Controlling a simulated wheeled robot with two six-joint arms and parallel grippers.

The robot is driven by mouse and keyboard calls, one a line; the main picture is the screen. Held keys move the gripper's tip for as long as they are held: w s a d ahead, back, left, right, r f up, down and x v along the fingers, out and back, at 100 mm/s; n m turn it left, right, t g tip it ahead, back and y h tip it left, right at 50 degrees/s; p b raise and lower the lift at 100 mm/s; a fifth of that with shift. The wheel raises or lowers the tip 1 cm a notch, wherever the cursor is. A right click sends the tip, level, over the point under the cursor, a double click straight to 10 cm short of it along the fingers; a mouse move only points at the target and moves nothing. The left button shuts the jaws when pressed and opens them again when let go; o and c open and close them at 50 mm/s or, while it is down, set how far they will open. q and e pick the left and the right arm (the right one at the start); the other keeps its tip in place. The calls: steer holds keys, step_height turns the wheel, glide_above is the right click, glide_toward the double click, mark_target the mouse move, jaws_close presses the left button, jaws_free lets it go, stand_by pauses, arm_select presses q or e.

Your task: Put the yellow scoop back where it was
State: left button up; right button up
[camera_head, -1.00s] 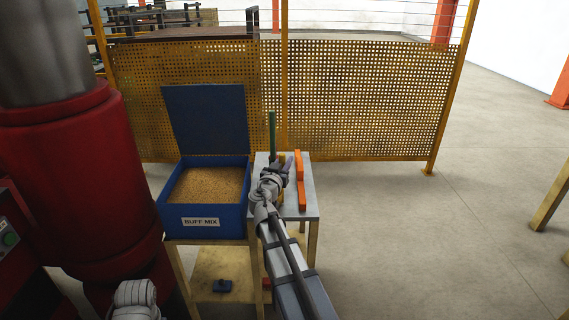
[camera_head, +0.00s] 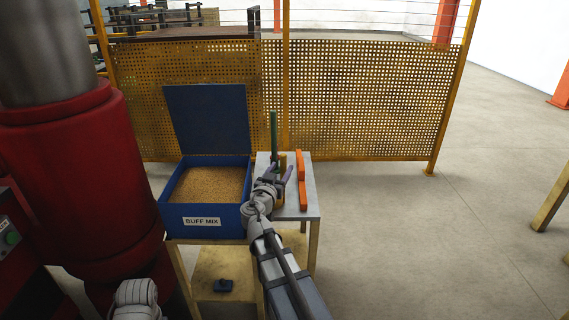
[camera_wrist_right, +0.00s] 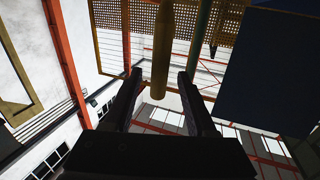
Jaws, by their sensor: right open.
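The yellow scoop (camera_head: 283,160) shows in the head view as a narrow upright yellow piece on the small grey-topped table (camera_head: 312,207), just beyond my right gripper. My right gripper (camera_head: 281,174) is open. In the right wrist view the scoop's yellow handle (camera_wrist_right: 162,55) lies in line with the gap between the two spread fingers (camera_wrist_right: 160,82), with visible space on both sides. The scoop's lower part is hidden behind my gripper. My left gripper does not show; only a grey part of my left arm is at the bottom left.
The open blue BUFF MIX box (camera_head: 230,221) is left of the table. A yellow mesh fence (camera_head: 370,100) runs behind. Floor to the right is clear.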

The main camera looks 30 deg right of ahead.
steer(key=v, duration=0.6)
steer(key=shift+s+a, duration=0.1)
steer(key=s+a+f+n+g+y, duration=0.3)
steer(key=s+a+f, duration=0.1)
steer(key=a+f, duration=0.35)
steer(key=s+a+f+n+g+y, duration=0.2)
steer(key=s+a+f+g+y, duration=0.15)
steer(key=a+f, duration=0.4)
steer(key=s+a+f+n+g+y, duration=0.2)
steer(key=s+a+f+n+y, duration=0.1)
steer(key=s+a, duration=0.3)
steer(key=s+a+f+n+g+y, duration=0.3)
steer(key=s+a+n, duration=0.2)
steer(key=a, duration=0.5)
steer(key=shift+s+a+f+n, duration=0.3)
steer(key=shift+s+a+f, duration=0.1)
steer(key=shift+s, duration=0.25)
steer(key=shift+r+g, duration=0.1)
steer(key=shift+g, duration=0.15)
